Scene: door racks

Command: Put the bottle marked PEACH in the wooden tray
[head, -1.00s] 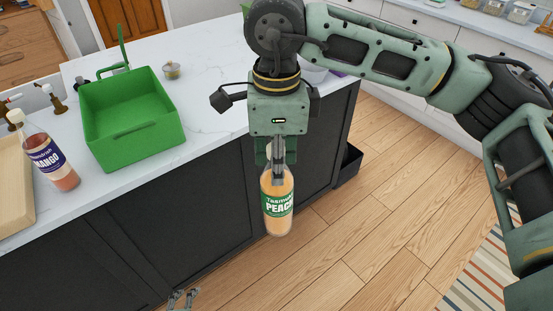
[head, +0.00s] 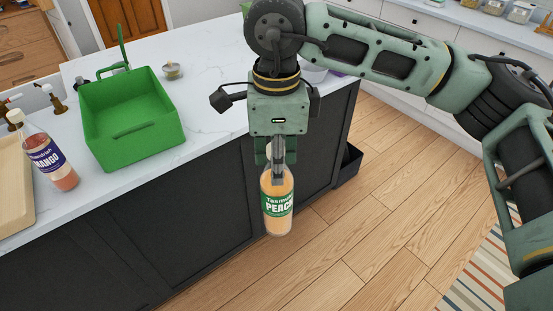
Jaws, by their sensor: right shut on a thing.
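The PEACH bottle (head: 277,205) has orange contents and a green label. My right gripper (head: 277,172) is shut on its upper part and holds it upright in front of the island's dark side, over the floor. The wooden tray (head: 14,190) is a pale wooden piece at the left edge of the view, on the white counter. Only part of it shows, and its inside is mostly cut off. My left gripper is not in view.
The MANGO bottle (head: 49,158) stands on the counter just right of the wooden tray. A green bin (head: 135,138) stands to its right. A small jar (head: 172,71) is behind. The counter right of the green bin is mostly clear.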

